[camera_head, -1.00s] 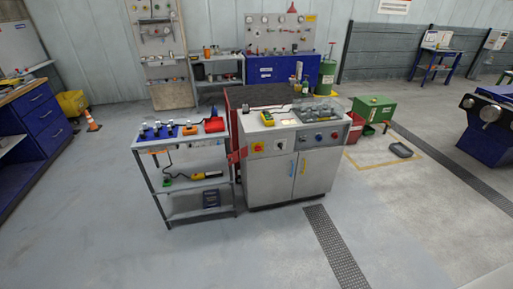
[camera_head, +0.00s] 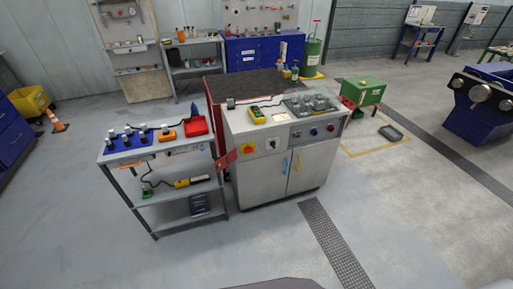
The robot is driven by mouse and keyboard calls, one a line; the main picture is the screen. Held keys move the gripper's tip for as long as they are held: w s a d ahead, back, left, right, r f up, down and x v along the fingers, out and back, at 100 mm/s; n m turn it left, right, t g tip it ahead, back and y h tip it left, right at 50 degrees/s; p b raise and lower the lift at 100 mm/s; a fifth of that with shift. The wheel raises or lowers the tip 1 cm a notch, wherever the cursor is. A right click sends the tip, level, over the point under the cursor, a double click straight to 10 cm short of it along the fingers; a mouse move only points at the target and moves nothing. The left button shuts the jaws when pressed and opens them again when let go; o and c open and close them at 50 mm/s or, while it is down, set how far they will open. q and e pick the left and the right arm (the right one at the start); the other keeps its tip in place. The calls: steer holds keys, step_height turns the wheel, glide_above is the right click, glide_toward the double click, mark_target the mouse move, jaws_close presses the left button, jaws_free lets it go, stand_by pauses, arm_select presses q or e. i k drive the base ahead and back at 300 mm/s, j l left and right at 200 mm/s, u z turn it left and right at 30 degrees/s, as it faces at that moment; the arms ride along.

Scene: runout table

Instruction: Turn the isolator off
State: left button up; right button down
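The isolator (camera_head: 248,147) appears to be the red knob on a yellow square plate, on the upper left of the grey cabinet's front. Its knob position is too small to read. The grey cabinet (camera_head: 262,178) stands in the middle of the view, some distance ahead. A pale plate with a dark switch (camera_head: 271,144) is just right of the isolator. Neither of my grippers is in view.
A grey shelf trolley (camera_head: 133,211) with tools stands left of the cabinet. A red panel (camera_head: 226,160) sits between them. A green box (camera_head: 365,91) is behind right. A dark floor grating (camera_head: 333,243) runs in front. The floor ahead is otherwise clear.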

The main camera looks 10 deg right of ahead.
mark_target(248, 149)
steer(key=i+z, duration=0.3)
steer(key=i+j+z, duration=0.1)
steer(key=i+z, duration=1.05)
steer(key=i+l+z, duration=0.1)
steer(key=i+z, duration=0.45)
steer(key=i+l+u, duration=0.3)
steer(key=i, duration=0.2)
steer(key=i+l+u, duration=0.1)
steer(key=u, duration=0.3)
steer(key=i+l+u, duration=0.1)
steer(key=l+u, duration=0.4)
steer(key=u, duration=0.3)
steer(key=l+u, duration=0.15)
steer(key=u, duration=0.35)
steer(key=k+l+u, duration=0.1)
steer(key=u, duration=0.35)
steer(key=k+l+u, duration=0.1)
steer(key=u, duration=0.4)
